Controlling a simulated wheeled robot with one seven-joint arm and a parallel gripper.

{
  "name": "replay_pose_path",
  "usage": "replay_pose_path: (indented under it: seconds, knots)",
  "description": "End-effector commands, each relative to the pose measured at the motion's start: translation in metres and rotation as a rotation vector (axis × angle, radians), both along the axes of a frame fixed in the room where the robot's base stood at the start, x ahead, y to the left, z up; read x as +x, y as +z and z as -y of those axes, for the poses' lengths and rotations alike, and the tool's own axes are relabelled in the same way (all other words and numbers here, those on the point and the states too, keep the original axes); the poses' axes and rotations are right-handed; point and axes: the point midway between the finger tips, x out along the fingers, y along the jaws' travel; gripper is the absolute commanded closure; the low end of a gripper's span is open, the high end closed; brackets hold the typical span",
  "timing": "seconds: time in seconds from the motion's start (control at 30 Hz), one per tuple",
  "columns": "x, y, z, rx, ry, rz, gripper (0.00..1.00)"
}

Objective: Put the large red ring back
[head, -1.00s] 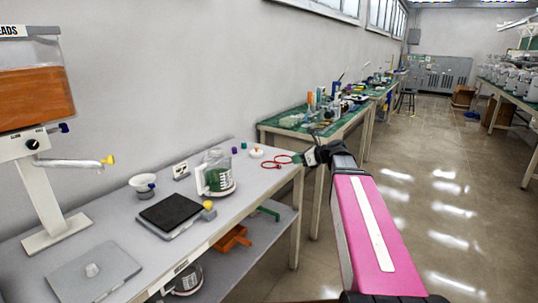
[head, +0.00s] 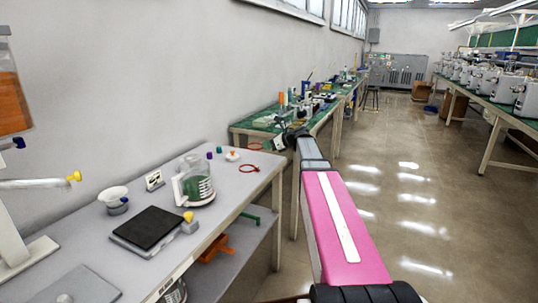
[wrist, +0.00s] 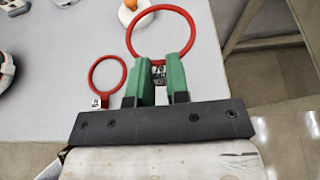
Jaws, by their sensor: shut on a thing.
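The large red ring (wrist: 129,38) is in my gripper (wrist: 159,72) in the wrist view. Its green fingers are shut on the tag end of the ring, and the loop sticks out past the fingertips. In the head view the held ring (head: 256,146) shows beside my gripper (head: 280,142), above the far right end of the grey table. A smaller red ring (wrist: 125,72) with a white tag lies on the table, left of the fingers; it also shows in the head view (head: 249,168).
On the grey table (head: 222,202) stand a clear jug (head: 196,185) with green contents, a white dish with an orange knob (head: 232,155), a black-topped scale (head: 147,228) and a white bowl (head: 112,195). A green-topped bench (head: 262,120) stands beyond. Open floor lies right.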

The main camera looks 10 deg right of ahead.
Motion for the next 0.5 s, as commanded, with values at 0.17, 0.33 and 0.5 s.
replay_pose_path:
  seconds: [0.17,0.33,0.5]
  knots:
    - [0.013,-0.009,0.009,0.0,0.0,0.001,1.0]
    - [0.013,-0.018,0.009,0.0,0.001,0.0,1.0]
    - [0.013,-0.041,0.009,0.0,0.001,0.0,1.0]
